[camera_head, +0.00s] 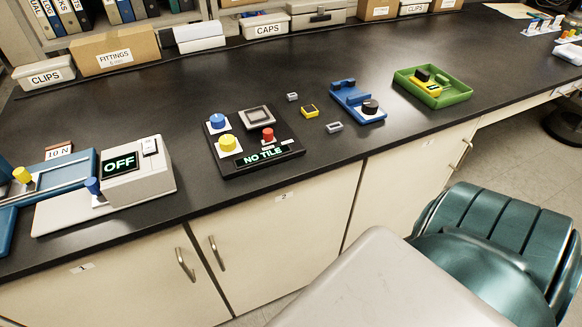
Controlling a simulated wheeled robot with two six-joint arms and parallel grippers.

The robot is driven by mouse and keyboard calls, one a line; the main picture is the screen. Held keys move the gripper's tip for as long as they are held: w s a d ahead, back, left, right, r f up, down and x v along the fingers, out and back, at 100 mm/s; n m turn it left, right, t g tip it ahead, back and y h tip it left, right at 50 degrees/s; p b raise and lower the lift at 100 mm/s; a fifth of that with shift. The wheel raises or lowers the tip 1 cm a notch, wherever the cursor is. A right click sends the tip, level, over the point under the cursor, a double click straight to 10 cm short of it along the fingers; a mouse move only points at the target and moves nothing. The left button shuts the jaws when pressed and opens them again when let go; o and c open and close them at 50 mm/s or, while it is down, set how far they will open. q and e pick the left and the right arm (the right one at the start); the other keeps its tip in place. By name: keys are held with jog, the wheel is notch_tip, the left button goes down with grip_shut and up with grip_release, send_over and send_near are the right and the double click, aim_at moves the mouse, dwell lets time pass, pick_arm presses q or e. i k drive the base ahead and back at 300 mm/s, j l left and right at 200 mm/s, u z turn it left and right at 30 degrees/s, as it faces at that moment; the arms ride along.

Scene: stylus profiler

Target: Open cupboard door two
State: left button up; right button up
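Cupboard door two (290,245) is the cream door under the black worktop, with a small label "2" (284,196) on its top edge. Its bar handle (216,253) is upright near the door's left edge. The door looks shut, flush with the front beside it. Door one (120,290), with label "1" (84,267), is to its left and also looks shut. The handle of door one (185,264) is close to the handle of door two, across the gap between the doors. Neither of my grippers is in view. The bottom of door two is partly hidden.
On the black worktop (330,75) stand a control panel reading "NO TILE" (240,163), a grey unit reading "OFF" (150,180), a blue fixture (350,98) and a green tray (455,98). Another cream door with a handle (461,155) is at right.

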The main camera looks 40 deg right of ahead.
aim_at(260, 250)
jog(key=z, duration=1.25)
